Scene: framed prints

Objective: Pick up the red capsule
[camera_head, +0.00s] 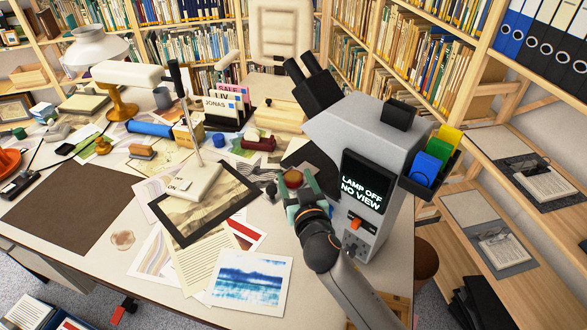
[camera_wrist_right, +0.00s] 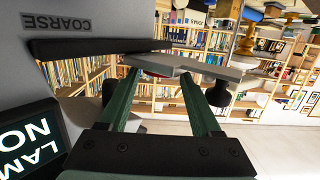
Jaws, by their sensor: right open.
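A rounded, dull red thing (camera_head: 293,178), which may be the red capsule, shows at the fingertips of my right gripper (camera_head: 299,190), beside the microscope. Part of it is hidden by the gripper. In the right wrist view, the two green fingers (camera_wrist_right: 160,78) stand apart, with a small red patch (camera_wrist_right: 152,73) between their tips under a grey plate. I cannot tell whether the fingers touch it. A dark red cylinder (camera_head: 258,143) lies farther back on the table. My left gripper is not in view.
The microscope (camera_head: 365,135), its screen reading "LAMP OFF NO VIEW", stands close right of my gripper. Papers, a dark frame (camera_head: 190,238) and a blue print (camera_head: 250,282) lie to the left. A brown mat (camera_head: 75,205) is far left. Bookshelves stand behind.

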